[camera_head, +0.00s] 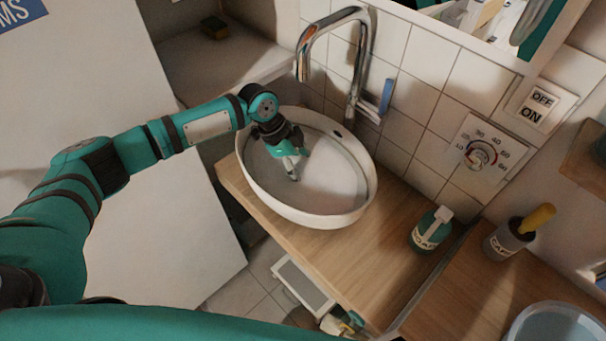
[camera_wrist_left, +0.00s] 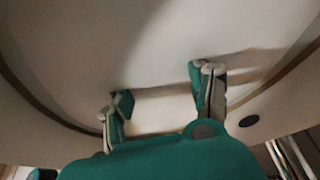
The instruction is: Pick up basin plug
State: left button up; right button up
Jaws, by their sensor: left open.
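The white oval basin (camera_head: 335,185) stands on the wooden counter under a chrome tap. My left gripper (camera_head: 293,170) reaches down inside it, over the left-middle part of the bowl. In the left wrist view the two fingers of my left gripper (camera_wrist_left: 163,97) are spread apart, with a pale patch of surface between them. I cannot tell whether that patch is the basin floor or the plug. I make out no basin plug for certain in either view; the gripper covers part of the bowl. My right gripper is not in view.
The chrome tap (camera_head: 357,60) arches over the basin's back rim, with a blue-handled lever (camera_head: 386,97) beside it. Bare counter (camera_head: 375,262) lies in front.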

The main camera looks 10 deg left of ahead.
pick_arm(q)
jog(key=shift+d+f, duration=0.2)
jog(key=shift+f, duration=0.4)
grip_shut()
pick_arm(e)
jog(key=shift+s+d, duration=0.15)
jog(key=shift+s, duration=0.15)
